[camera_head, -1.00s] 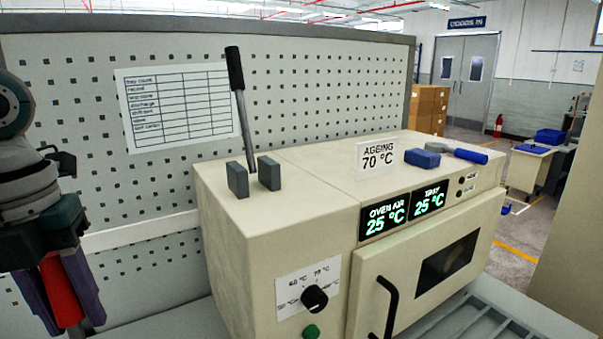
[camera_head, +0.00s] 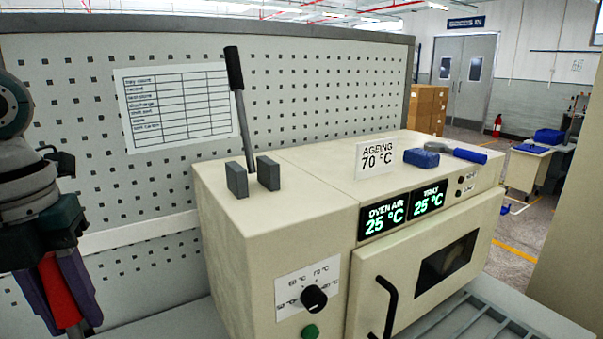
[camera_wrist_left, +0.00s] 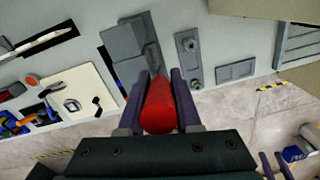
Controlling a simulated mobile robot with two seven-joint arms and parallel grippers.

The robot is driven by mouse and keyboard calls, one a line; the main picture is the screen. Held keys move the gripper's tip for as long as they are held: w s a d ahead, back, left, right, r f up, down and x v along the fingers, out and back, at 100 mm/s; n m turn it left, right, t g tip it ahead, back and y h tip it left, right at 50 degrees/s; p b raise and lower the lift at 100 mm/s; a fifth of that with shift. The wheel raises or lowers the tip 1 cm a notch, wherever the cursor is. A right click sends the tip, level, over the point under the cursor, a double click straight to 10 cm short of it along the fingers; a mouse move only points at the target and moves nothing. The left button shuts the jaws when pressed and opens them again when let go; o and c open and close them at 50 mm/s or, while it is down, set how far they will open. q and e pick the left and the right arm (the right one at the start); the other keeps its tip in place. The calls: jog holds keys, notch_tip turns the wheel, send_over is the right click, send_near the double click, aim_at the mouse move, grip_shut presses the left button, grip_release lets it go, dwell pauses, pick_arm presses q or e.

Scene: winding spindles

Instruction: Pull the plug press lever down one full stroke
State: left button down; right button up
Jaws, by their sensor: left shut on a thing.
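My left gripper (camera_head: 62,300) is at the left edge in the head view, fingers pointing down. It is shut on a red handle (camera_head: 57,285), which shows as a red cylinder (camera_wrist_left: 158,104) between the purple fingers in the left wrist view. The handle appears to lie against a grey block-shaped fixture (camera_wrist_left: 126,46), probably the plug press. Their joint is partly hidden by the handle and fingers. Two purple slivers at the lower right of the wrist view may be my right gripper; its jaws cannot be made out.
A cream oven (camera_head: 240,225) with a black-gripped lever (camera_head: 235,75) stands right of the gripper. A pegboard (camera_head: 300,80) rises behind. In the wrist view, a white board (camera_wrist_left: 70,100) and several tools lie left of the fixture, and a grey panel with knobs (camera_wrist_left: 190,60) lies right.

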aim_at(63, 330)
dwell(0.4)
pick_arm(q)
jog(key=shift+s+d+r+p, duration=0.15)
jog(key=shift+s+p, duration=0.1)
jog(key=shift+p, duration=0.45)
jog(key=shift+s+d+r+t+y+p, duration=0.1)
jog(key=shift+s+d+t+y+p, duration=0.25)
jog(key=shift+p, duration=0.45)
jog(key=shift+s+d+t+y+p, duration=0.15)
jog(key=shift+s+t+p, duration=0.2)
jog(key=shift+s+p, duration=0.35)
jog(key=shift+s+d+p, duration=0.2)
jog(key=shift+d+p, duration=0.05)
jog(key=shift+p, duration=0.3)
jog(key=s+d+t+p, duration=0.1)
jog(key=s+d+t+y+p, duration=0.1)
jog(key=s+p, duration=0.1)
